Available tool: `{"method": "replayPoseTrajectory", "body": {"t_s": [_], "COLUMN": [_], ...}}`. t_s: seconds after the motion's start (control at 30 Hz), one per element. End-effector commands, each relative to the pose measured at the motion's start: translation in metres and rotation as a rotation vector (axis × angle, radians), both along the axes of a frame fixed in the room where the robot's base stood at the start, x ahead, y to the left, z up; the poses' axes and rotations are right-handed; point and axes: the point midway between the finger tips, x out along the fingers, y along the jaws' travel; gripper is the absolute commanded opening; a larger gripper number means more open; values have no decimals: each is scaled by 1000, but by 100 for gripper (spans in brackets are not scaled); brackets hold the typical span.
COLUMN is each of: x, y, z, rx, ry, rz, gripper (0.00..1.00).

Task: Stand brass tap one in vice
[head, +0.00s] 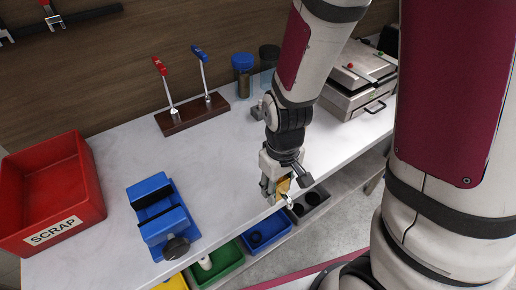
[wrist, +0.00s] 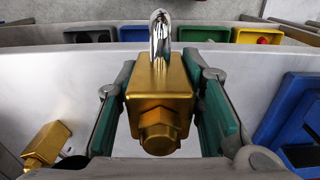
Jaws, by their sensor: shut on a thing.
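My gripper (head: 284,187) is shut on a brass tap (wrist: 160,92) with a shiny chrome spout. In the wrist view the tap sits between the green finger pads, its spout towards the bench's front edge and its hexagonal end towards the camera. In the head view only a little of its brass (head: 283,187) shows. I cannot read any mark telling which tap it is. The blue vice (head: 162,214) stands to the left of my gripper, its slot empty. It also shows at the right of the wrist view (wrist: 290,108). A second brass piece (wrist: 45,145) lies at the lower left there.
A red SCRAP bin (head: 95,178) stands left of the vice. A wooden stand (head: 190,117) with two levers and lidded jars (head: 243,70) are behind. A metal appliance (head: 355,95) is at the back right. Coloured bins (head: 222,262) line the front edge. Bench between gripper and vice is clear.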

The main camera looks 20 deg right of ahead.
Motion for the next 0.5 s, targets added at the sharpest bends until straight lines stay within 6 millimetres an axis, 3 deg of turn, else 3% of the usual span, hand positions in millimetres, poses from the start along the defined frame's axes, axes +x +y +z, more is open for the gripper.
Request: {"method": "replayPoseTrajectory", "body": {"t_s": [0.27, 0.5], "x": [43, 95], "y": [-4, -8], "z": [-5, -9], "rx": [0, -1], "ry": [-2, -1], "rz": [1, 0], "gripper": [0, 0]}}
